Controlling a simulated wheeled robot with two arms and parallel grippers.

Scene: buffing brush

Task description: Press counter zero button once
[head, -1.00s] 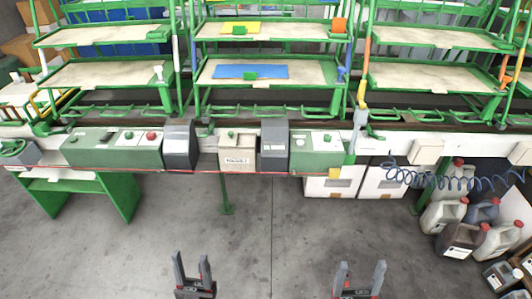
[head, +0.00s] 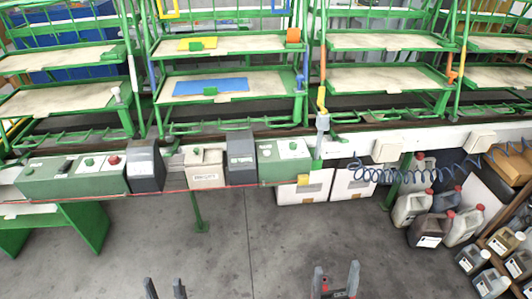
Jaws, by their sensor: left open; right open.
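A row of control boxes hangs on the white rail across the middle of the head view. The long green box (head: 72,176) at the left carries a red button (head: 114,160) and a green button (head: 89,162). A beige box (head: 204,169) with a label and a small green button on top sits between two dark grey boxes. A shorter green box (head: 284,163) with small buttons is to their right. The lettering is too small to tell which button is counter zero. My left gripper (head: 165,284) and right gripper (head: 336,268) are open and empty, low in the picture, apart from the boxes.
Green racks with trays (head: 385,78) stand behind the rail. White boxes (head: 350,184) and several jugs (head: 410,207) stand on the floor at the right. The concrete floor (head: 235,245) in front is clear.

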